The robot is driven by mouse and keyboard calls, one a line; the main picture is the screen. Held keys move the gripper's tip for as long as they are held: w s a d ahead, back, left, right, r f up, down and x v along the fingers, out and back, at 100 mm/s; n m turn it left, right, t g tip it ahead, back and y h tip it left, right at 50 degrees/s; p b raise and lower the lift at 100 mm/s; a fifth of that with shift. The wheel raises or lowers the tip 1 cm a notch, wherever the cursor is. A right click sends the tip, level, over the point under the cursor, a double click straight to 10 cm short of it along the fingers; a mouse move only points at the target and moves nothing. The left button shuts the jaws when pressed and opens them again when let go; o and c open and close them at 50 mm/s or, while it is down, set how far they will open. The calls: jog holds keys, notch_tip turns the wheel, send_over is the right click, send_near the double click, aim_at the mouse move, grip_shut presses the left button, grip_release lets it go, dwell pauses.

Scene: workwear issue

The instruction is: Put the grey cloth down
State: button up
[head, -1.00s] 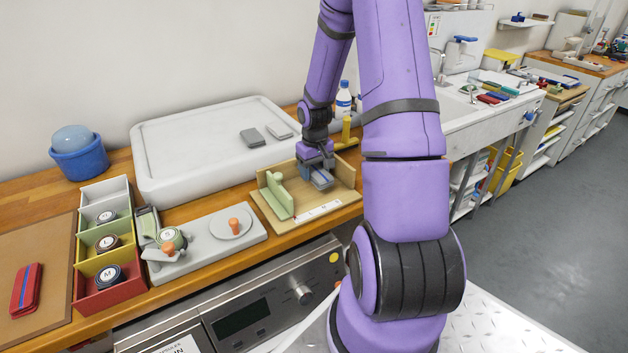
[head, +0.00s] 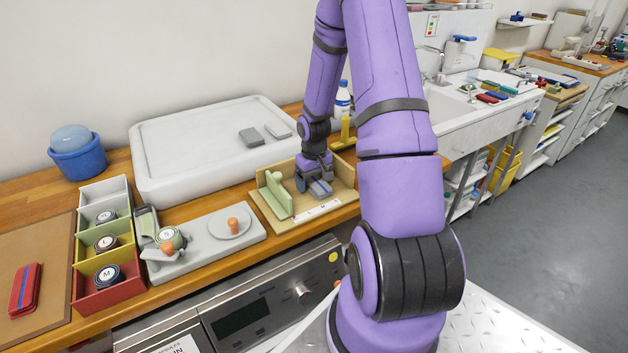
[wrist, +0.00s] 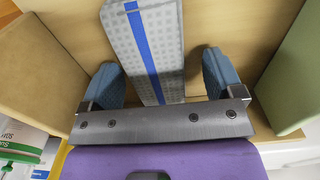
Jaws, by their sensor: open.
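The grey cloth (wrist: 150,45) is a folded, grey patterned block with a blue stripe. In the wrist view it lies between the two blue fingertips of my gripper (wrist: 160,82), with a gap on each side. In the head view the cloth (head: 320,188) rests on the floor of the wooden tray (head: 340,206), right of the green divider. My gripper (head: 313,177) is open low over it, and its fingers partly hide the cloth there.
The green divider (head: 278,193) stands close left of my gripper in the head view. Tray walls rise behind and to the right. A white basin (head: 165,150) holding two grey pieces stands behind left. A grey board (head: 195,255) with a round plate lies to the left.

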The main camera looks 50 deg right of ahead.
aim_at(314, 180)
jog(key=s+a+r+t+h, duration=0.1)
jog(key=a+r, duration=0.3)
jog(key=r, duration=0.8)
jog(key=a+r, duration=0.4)
jog(key=r, duration=0.7)
jog(key=s+a+r+n+t+y, duration=0.1)
jog(key=s+a+r+t, duration=0.3)
jog(key=s+a+r, duration=1)
jog(key=s+a+n, duration=0.1)
jog(key=s+a, duration=0.2)
jog(key=s, duration=0.1)
jog(key=shift+s+r+n, duration=0.4)
